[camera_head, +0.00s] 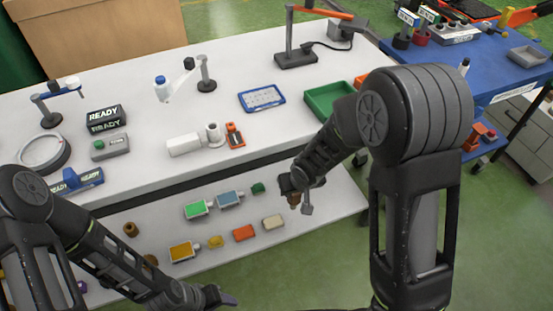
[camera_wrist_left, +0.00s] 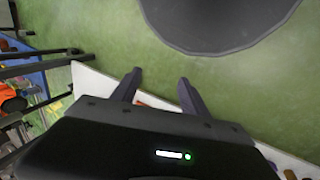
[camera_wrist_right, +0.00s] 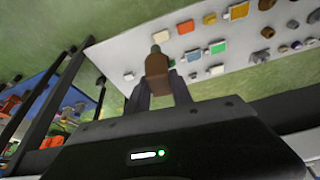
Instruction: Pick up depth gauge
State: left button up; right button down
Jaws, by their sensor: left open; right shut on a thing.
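I cannot tell for sure which thing is the depth gauge. My right gripper (camera_head: 290,186) is shut on a small brown piece (camera_head: 293,201) above the right part of the lower shelf. In the right wrist view this brown piece (camera_wrist_right: 157,66) sits between the fingers, with a greenish-grey tip pointing away. A grey stemmed piece (camera_head: 307,197) shows right beside it in the head view; it may lie on the shelf behind. My left gripper (camera_head: 222,298) is open and empty, low in front of the bench; its spread fingers (camera_wrist_left: 160,88) show in the left wrist view.
The lower shelf (camera_head: 320,214) carries a green box (camera_head: 198,209), a blue box (camera_head: 230,198), a yellow box (camera_head: 182,250) and an orange block (camera_head: 243,232). The white bench top (camera_head: 150,85) above holds a blue-framed tray (camera_head: 262,97) and a green bin (camera_head: 328,99). A blue table (camera_head: 470,70) stands right.

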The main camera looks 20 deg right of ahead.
aim_at(73, 183)
jog(key=z, duration=0.5)
jog(key=j+z, duration=0.35)
jog(key=k+j+z, duration=0.2)
jog(key=j+z, duration=0.2)
jog(key=k+j+z, duration=0.15)
jog(key=z, duration=0.2)
jog(key=k+j+z, duration=0.2)
jog(key=j+z, duration=0.2)
jog(key=k+j+z, duration=0.1)
jog(key=k+j, duration=0.45)
jog(key=k+j+z, duration=0.1)
jog(key=k+j, duration=0.4)
jog(key=k, duration=0.25)
